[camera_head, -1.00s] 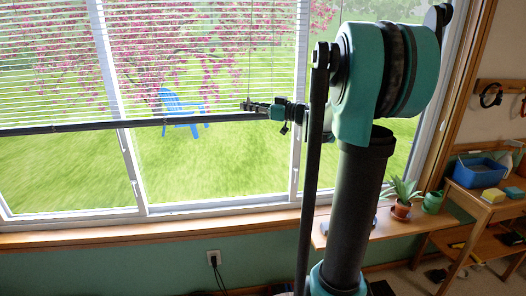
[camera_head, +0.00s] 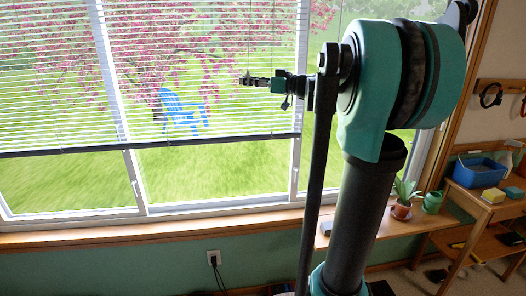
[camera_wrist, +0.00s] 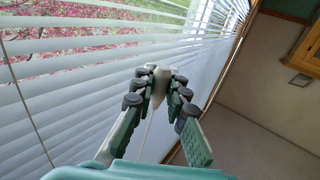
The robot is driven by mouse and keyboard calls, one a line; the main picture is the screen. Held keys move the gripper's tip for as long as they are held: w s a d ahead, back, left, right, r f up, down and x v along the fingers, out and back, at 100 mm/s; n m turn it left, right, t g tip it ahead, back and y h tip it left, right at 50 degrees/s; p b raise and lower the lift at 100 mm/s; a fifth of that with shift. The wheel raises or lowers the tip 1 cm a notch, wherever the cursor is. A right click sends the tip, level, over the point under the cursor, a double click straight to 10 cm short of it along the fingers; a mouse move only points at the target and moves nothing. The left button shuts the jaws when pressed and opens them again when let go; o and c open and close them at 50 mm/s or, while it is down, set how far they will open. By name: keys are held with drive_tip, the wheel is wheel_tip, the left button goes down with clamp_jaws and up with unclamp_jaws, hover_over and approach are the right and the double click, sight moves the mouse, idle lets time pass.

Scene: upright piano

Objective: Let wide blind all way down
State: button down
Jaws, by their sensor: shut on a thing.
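The wide white slatted blind (camera_head: 150,125) hangs over the window in the head view. Its dark bottom rail (camera_head: 150,147) is well above the wooden sill (camera_head: 130,234), with grass visible through the glass below. My gripper (camera_head: 246,79) is in front of the slats, toward their right side, above the rail. In the wrist view my gripper (camera_wrist: 160,74) is shut on a whitish cord pull (camera_wrist: 160,86), between its dark fingertip pads. A thin pale cord runs from the pull toward the camera. The slats (camera_wrist: 75,90) are close on the left.
A low wooden shelf with a potted plant (camera_head: 402,208) and green watering can (camera_head: 432,203) is at the lower right. A wooden stand holds a blue bin (camera_head: 478,172). A power outlet (camera_head: 213,258) is under the sill.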

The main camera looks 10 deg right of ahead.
wheel_tip(320, 180, up, 9)
idle(0.8)
wheel_tip(320, 180, up, 9)
idle(0.6)
wheel_tip(320, 180, up, 9)
idle(0.7)
drive_tip(key=shift+r, duration=0.1)
wheel_tip(320, 180, up, 9)
idle(0.6)
